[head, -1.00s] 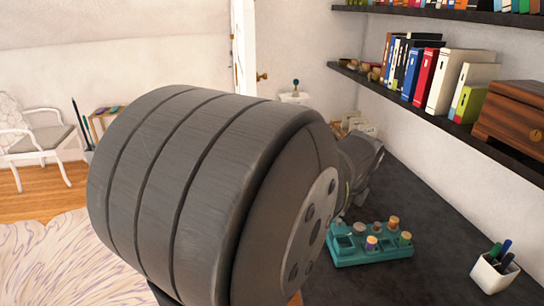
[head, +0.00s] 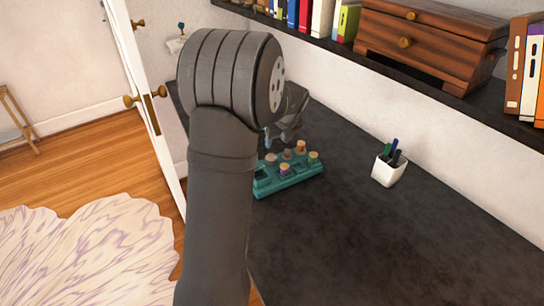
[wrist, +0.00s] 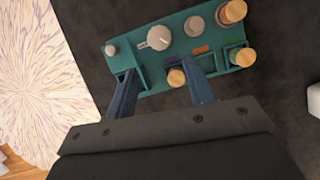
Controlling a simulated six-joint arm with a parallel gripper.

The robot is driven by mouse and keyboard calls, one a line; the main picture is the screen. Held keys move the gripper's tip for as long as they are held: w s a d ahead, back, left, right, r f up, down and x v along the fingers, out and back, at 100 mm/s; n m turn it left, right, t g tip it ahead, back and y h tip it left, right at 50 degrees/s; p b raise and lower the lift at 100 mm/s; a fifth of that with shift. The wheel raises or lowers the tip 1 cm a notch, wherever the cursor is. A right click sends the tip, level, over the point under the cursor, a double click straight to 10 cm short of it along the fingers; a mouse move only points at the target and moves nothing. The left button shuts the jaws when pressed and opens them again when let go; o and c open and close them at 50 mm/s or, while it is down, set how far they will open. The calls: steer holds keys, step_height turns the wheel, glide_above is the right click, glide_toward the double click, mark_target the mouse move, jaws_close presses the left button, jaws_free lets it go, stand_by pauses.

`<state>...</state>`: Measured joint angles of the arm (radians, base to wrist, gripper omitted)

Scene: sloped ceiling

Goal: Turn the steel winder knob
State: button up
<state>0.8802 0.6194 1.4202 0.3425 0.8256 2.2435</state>
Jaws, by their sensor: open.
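A teal block (head: 292,180) with sockets sits on the dark desktop. In the wrist view, the block (wrist: 147,76) carries a round grey knob (wrist: 159,38) with a pale raised bar, which looks like the steel winder knob. A smaller grey knob (wrist: 111,49) is to its left and a grey cylinder (wrist: 194,26) to its right. Several cork-topped pieces (wrist: 241,57) stand at the right and front. My gripper (wrist: 160,66) is open, its fingers apart over the block's near side, with the round knob beyond the fingertips. In the head view my gripper (head: 283,134) is above the block's far side.
A white cup with pens (head: 389,170) stands on the desk (head: 400,250) right of the block. A wall shelf (head: 330,48) holds books and a wooden chest (head: 425,42). A white door (head: 145,100) is at the left. The desk's front right is clear.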

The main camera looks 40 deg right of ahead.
mark_target(272, 157)
steer(key=x, duration=1.1)
steer(key=shift+f, duration=0.3)
steer(key=c, duration=0.7)
steer(key=shift+n, duration=0.3)
